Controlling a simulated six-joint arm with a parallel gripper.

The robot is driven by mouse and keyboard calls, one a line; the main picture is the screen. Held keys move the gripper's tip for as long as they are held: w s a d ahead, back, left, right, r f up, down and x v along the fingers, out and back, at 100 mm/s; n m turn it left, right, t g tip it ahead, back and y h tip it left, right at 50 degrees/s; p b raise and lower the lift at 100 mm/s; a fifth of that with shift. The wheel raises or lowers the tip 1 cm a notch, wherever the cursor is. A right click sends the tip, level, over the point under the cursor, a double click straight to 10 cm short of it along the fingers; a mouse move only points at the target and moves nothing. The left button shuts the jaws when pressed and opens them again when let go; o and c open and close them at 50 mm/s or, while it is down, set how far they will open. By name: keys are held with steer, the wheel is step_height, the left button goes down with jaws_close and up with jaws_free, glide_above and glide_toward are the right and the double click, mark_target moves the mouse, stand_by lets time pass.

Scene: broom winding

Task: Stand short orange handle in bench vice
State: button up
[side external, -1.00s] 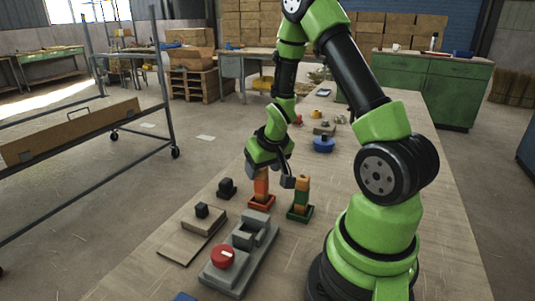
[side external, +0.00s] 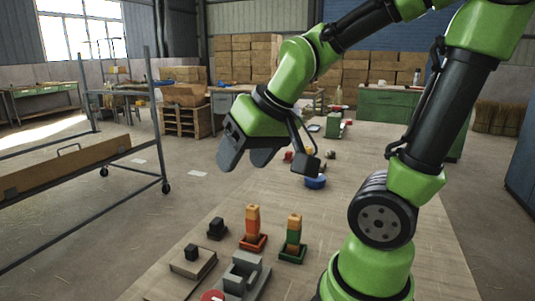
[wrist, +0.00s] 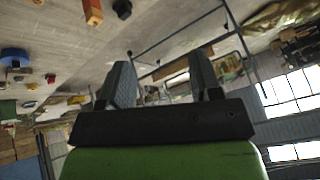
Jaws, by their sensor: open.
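An orange handle (side external: 253,226) with a lighter orange top stands upright in a small red holder (side external: 253,243) on the bench. An orange piece (wrist: 93,12) shows at the top of the wrist view; I cannot tell which upright it is. The grey bench vice (side external: 250,284) sits in front of the red holder, partly cut off by the lower picture edge. I see no handle standing in it. My gripper (side external: 247,160) is open, high above the bench and well clear of the handle. Its two fingers (wrist: 158,82) are apart with nothing between them.
A green and orange upright (side external: 294,232) stands in a green holder just right of the handle. A black block (side external: 216,227) and a wooden board with a black knob (side external: 193,258) lie to the left. A blue round item (side external: 315,182) is farther back.

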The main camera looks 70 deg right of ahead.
steer(key=shift+o, duration=0.4)
steer(key=s+a+r+n+y, duration=0.1)
steer(key=s+a+r+y, duration=0.1)
steer(key=s+a, duration=0.3)
steer(key=shift+s+a+r+t, duration=0.4)
steer(key=shift+s+r, duration=0.2)
steer(key=shift+w+d, duration=0.1)
